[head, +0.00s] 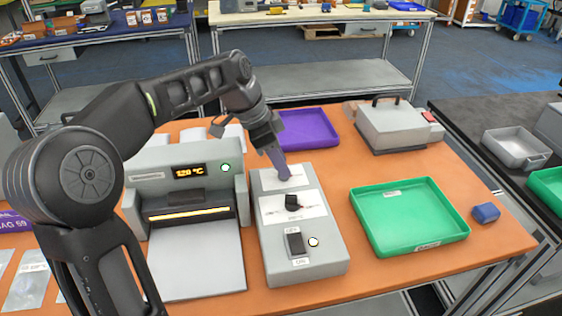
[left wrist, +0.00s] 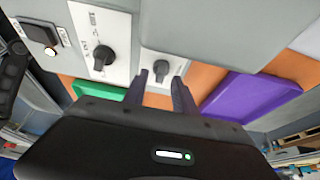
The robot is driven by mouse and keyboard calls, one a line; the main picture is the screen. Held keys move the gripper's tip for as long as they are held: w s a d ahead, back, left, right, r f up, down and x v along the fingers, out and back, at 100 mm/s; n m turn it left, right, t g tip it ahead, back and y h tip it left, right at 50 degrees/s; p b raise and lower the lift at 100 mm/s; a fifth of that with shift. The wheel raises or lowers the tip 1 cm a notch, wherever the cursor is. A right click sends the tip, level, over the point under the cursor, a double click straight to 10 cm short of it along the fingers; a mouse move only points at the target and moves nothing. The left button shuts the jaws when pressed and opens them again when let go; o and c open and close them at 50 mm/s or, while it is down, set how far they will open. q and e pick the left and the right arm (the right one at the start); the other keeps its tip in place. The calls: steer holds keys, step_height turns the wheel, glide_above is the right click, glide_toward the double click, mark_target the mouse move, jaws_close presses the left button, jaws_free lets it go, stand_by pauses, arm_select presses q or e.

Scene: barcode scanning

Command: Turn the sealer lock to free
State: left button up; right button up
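A grey control box (head: 330,262) stands on the orange table, with a black knob (head: 293,202) on its middle white plate. This knob also shows in the left wrist view (left wrist: 103,57). A smaller dark knob (left wrist: 160,68) sits on the box's far plate; the fingers hide it in the head view. I cannot read which knob is the lock. My left gripper (head: 283,172) points down over the far plate. In the left wrist view its two fingers (left wrist: 160,80) are apart, with the small knob between their tips; contact is unclear. My right gripper is not in view.
A sealer (head: 150,183) showing 120 °C stands left of the box. A black rocker switch (head: 296,243) is on the box's near end. A purple tray (head: 310,128) lies behind it, a green tray (head: 400,235) and a blue block (head: 486,213) to its right.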

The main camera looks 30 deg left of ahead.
arm_select(q)
steer(key=shift+d+f, duration=0.15)
steer(key=shift+f, duration=0.2)
steer(key=shift+c, duration=0.5)
jaws_close()
